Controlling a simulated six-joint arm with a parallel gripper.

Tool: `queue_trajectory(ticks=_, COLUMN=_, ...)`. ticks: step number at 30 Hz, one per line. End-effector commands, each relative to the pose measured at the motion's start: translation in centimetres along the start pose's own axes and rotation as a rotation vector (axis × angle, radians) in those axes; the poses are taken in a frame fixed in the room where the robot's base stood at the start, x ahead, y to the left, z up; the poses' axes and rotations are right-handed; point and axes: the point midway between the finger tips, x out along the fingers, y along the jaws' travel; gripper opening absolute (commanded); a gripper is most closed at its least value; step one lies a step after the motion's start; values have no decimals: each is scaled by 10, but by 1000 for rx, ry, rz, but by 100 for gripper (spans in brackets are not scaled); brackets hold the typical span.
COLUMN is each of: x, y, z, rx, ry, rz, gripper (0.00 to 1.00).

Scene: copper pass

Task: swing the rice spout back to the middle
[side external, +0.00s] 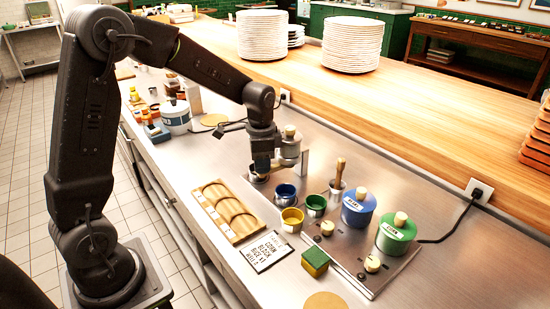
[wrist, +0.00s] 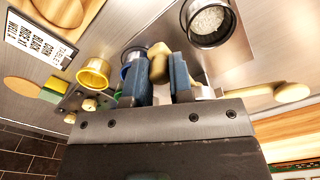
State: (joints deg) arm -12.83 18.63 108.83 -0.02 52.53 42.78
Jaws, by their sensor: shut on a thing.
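The rice dispenser is a grey pot (side external: 290,148) with a pale wooden knob, standing against an upright post in the side view. My gripper (side external: 262,166) is low at its left side, closed on a part there that I take to be the rice spout. The spout itself is mostly hidden, so its exact angle cannot be told. In the wrist view my gripper (wrist: 166,80) points into the scene with a tan wooden piece (wrist: 159,62) showing at its fingers. A metal cup with white rice (wrist: 208,22) stands beyond them at the top.
A yellow cup (side external: 292,219), blue cup (side external: 286,193) and green cup (side external: 315,205) stand to the right of my gripper. Blue (side external: 358,210) and green (side external: 396,235) lidded pots stand farther right. A wooden tray (side external: 243,237) and order card (side external: 270,251) lie in front.

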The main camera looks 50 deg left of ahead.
Motion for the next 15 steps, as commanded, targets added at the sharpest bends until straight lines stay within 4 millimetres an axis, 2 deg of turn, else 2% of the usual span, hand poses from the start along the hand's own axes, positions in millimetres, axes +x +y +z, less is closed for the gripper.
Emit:
queue_trajectory(ticks=2, x=0, y=5, z=-2, rx=2, ry=0, rz=0, gripper=12)
queue_trajectory(ticks=3, x=0, y=4, z=-2, rx=1, ry=0, rz=0, gripper=25)
queue_trajectory(ticks=9, x=0, y=3, z=-1, rx=0, ry=-1, rz=0, gripper=43)
queue_trajectory(ticks=15, x=0, y=3, z=-1, rx=0, ry=0, rz=0, gripper=43)
